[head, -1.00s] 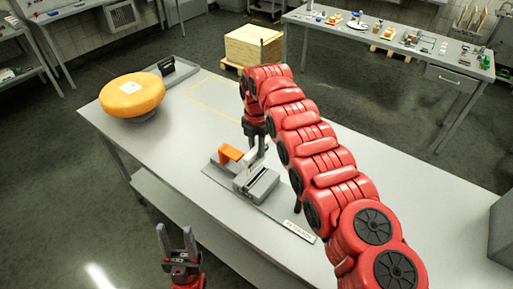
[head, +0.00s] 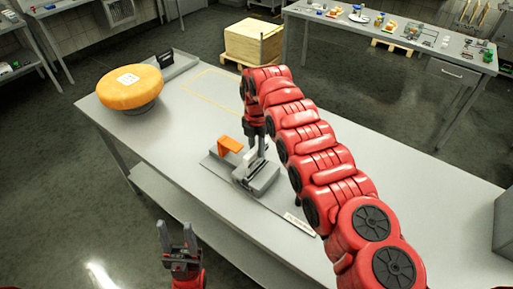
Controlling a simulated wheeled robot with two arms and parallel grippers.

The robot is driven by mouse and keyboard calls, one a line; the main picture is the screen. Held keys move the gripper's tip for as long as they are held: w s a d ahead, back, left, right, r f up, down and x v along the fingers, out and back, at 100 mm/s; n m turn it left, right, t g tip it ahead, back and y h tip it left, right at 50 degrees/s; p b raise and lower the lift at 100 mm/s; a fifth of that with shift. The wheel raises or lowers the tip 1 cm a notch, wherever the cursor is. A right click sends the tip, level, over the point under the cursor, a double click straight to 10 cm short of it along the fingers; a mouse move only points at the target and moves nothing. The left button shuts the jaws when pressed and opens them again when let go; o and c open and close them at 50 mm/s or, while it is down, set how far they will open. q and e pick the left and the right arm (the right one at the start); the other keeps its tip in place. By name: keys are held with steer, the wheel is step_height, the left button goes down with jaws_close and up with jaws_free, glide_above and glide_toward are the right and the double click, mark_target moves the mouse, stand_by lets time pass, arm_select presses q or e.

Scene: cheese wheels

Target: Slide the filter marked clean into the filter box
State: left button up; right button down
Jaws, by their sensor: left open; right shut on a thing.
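The grey filter box (head: 265,183) sits on a flat base on the table, with an orange part (head: 229,144) standing at its back left. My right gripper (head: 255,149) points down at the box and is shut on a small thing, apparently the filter. The gripper and my red arm hide most of it, and no clean marking is legible. I cannot tell how far the held thing is inside the box. My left gripper (head: 177,238) is open and empty, off the table's front edge at the lower left.
An orange cheese wheel (head: 130,87) rests on a dark round stand at the table's left end, with a dark object (head: 166,59) behind it. A label strip (head: 299,223) lies in front of the box. A yellow-outlined area (head: 212,88) is clear.

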mark_target(257, 161)
steer(key=shift+b, duration=0.55)
stand_by(0.5)
steer(key=shift+b, duration=0.4)
stand_by(0.5)
steer(key=shift+b, duration=0.35)
steer(key=shift+f+b, duration=1.95)
steer(key=shift+f, duration=1.1)
steer(key=c, duration=0.6)
jaws_free()
